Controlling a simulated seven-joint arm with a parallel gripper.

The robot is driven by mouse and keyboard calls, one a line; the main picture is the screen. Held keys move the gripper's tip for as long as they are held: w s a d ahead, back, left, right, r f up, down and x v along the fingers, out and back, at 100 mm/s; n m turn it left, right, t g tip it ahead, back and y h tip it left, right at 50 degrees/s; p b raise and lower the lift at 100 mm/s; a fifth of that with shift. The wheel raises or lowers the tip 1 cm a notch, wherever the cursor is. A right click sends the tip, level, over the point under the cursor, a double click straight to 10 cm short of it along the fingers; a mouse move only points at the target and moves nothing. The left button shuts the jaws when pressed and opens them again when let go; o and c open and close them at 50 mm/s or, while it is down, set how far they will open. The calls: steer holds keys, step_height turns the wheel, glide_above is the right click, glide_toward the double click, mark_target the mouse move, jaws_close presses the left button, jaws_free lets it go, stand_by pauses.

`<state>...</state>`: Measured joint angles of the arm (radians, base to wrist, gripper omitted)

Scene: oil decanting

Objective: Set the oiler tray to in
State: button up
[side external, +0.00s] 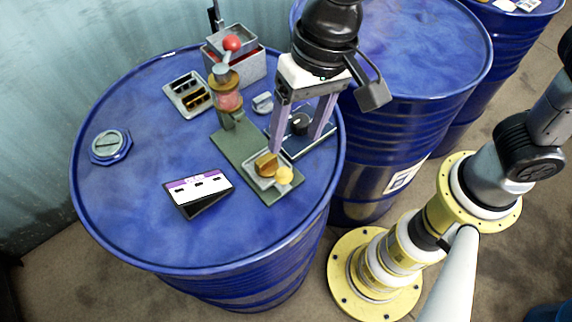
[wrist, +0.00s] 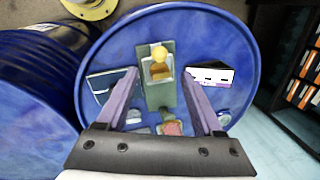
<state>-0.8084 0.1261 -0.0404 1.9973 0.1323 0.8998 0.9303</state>
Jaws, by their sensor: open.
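The oiler stands on a green base plate (side external: 236,152) on the blue drum, with a pink-filled glass cup (side external: 229,100) and a red ball lever (side external: 232,43) above it. The small oiler tray (side external: 283,164) sits at the plate's near end, apart from the cup's column. It bears a brass-coloured piece (side external: 266,164) and has a round yellow knob (side external: 284,176) at its outer end; the knob also shows in the wrist view (wrist: 159,53). My gripper (side external: 296,144) is open and empty, its purple fingers pointing down above the plate's right side. In the wrist view the tray lies between and beyond the fingertips.
A purple-and-white labelled box (side external: 198,186), a hexagonal cap (side external: 110,145), a slotted holder (side external: 187,93) and a grey box (side external: 238,68) share the drum top. Its left part is mostly clear.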

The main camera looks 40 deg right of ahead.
mark_target(286, 171)
steer(key=f, duration=0.3)
steer(key=a+f, duration=0.1)
steer(key=f, duration=0.5)
steer(key=shift+w+a+f, duration=0.2)
steer(key=shift+a+f, duration=0.15)
steer(key=shift+a, duration=0.05)
jaws_close()
stand_by(0.9)
